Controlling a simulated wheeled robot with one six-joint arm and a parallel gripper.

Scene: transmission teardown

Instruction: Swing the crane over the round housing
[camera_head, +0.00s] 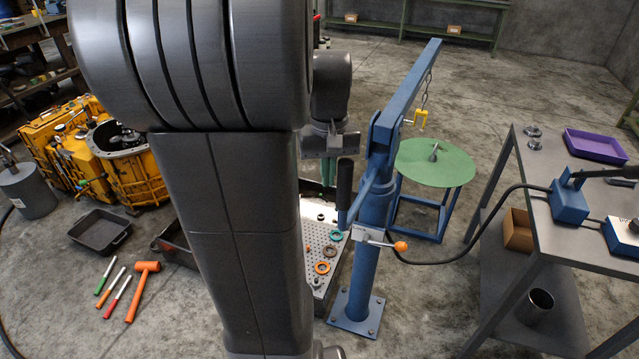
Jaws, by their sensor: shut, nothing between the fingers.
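The blue crane (368,240) stands on a bolted square base right of centre. Its boom (412,85) points up and to the right, away from the yellow housing. A chain with a yellow hook (421,117) hangs from the boom near the round green table. A lever with an orange knob (400,246) sticks out from the post. The round yellow housing (137,178), open on top with dark parts inside, is at the left. My gripper (345,190) is shut and empty, close to the left of the crane post; whether it touches the crane cannot be told.
A green round table (436,163) is under the hook. A grey workbench (575,225) stands at the right. A perforated plate (322,240) with rings lies left of the post. A black tray (97,231) and an orange mallet (142,290) lie on the floor at left. My arm hides the middle.

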